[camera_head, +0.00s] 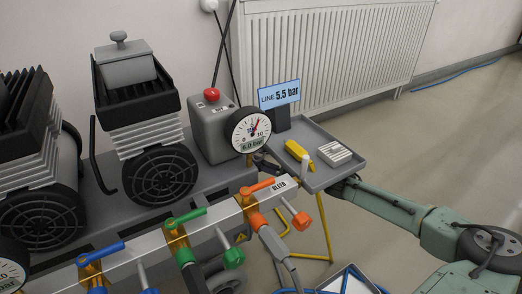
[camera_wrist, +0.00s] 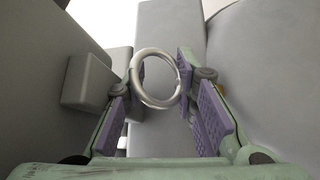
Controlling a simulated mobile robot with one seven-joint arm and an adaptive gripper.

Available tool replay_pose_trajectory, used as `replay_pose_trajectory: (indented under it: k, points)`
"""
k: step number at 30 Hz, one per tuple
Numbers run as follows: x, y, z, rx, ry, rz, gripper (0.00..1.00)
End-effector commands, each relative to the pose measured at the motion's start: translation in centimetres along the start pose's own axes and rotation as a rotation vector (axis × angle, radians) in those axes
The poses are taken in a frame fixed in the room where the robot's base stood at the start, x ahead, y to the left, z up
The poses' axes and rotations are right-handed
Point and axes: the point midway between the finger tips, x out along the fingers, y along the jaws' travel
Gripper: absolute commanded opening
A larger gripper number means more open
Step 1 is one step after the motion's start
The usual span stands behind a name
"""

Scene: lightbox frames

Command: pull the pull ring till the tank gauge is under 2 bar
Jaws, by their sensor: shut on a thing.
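The pull ring (camera_wrist: 157,104), a bare metal loop, stands between the purple pads of my gripper (camera_wrist: 160,72) in the wrist view. My gripper is shut on it. The ring cannot be made out in the head view, where my arm runs in from the right and passes behind the tray. The round tank gauge (camera_head: 249,131), white with a red needle, faces the head camera on the grey machine. Its readout shows 6.0 bar.
A blue display (camera_head: 279,95) reads LINE 5.5 bar. A grey tray (camera_head: 318,178) carries a yellow object (camera_head: 297,150) and a ribbed block (camera_head: 334,153). A manifold with coloured valve handles, one orange (camera_head: 258,187), crosses the foreground. A radiator (camera_head: 330,50) stands behind.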

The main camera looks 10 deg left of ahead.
Motion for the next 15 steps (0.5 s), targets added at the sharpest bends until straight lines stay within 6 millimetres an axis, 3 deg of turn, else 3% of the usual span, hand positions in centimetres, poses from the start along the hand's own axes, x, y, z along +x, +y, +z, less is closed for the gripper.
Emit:
replay_pose_trajectory:
  k: [6,15]
  points:
    - [-0.06,-0.28,0.02,0.002,-0.001,-0.004,0.0]
    - [-0.13,-0.2,0.09,0.003,-0.002,-0.004,0.0]
